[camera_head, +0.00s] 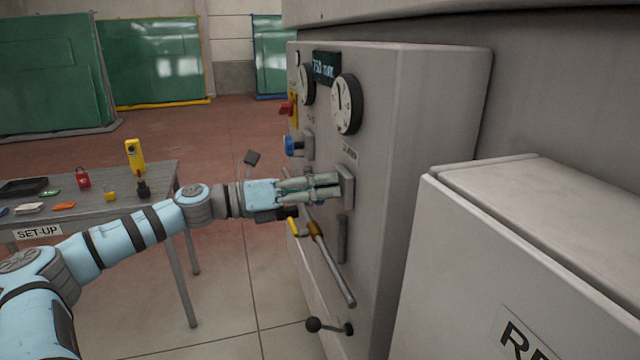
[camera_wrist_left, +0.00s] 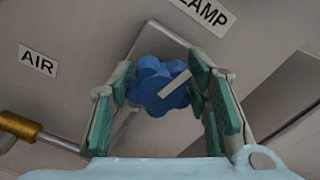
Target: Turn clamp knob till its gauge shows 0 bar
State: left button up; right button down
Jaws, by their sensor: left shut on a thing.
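The clamp knob is a blue lobed knob (camera_wrist_left: 158,86) on a grey plate under the "CLAMP" label (camera_wrist_left: 205,14), seen in the left wrist view. My left gripper (camera_wrist_left: 160,92) is shut on it, one green-padded finger on each side. In the head view my left gripper (camera_head: 312,187) reaches the panel and its fingers hide the knob. A round white gauge (camera_head: 347,104) sits on the panel above the gripper, seen at a slant; its reading is too small to tell. A second gauge (camera_head: 307,84) is further along the panel. My right gripper is not in view.
Another blue knob (camera_head: 294,146) sits further along the panel, below a red switch (camera_head: 287,108). A pipe with a yellow lever (camera_head: 294,227) and a black ball-ended lever (camera_head: 314,324) stick out below my gripper. A set-up table (camera_head: 120,207) stands left; a grey cabinet (camera_head: 470,260) is near right.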

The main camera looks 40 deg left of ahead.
pick_arm(q)
jog(key=n+p, duration=0.4)
jog(key=n, duration=0.2)
jog(key=shift+r, duration=0.2)
jog(key=n+p, duration=0.2)
jog(key=n, duration=0.2)
jog(key=shift+w+a+f, duration=0.1)
jog(key=n+p, duration=0.1)
jog(key=n, duration=0.2)
jog(key=shift+n+p, duration=0.3)
jog(key=shift+p, duration=0.05)
jog(key=shift+f+n+p, duration=0.15)
jog(key=shift+n+p, duration=0.15)
jog(key=shift+n, duration=0.6)
jog(key=n, duration=0.2)
jog(key=shift+n, duration=0.4)
jog(key=n, duration=0.4)
jog(key=shift+f, duration=0.15)
jog(key=shift+n, duration=2.1)
jog(key=shift+f, duration=0.1)
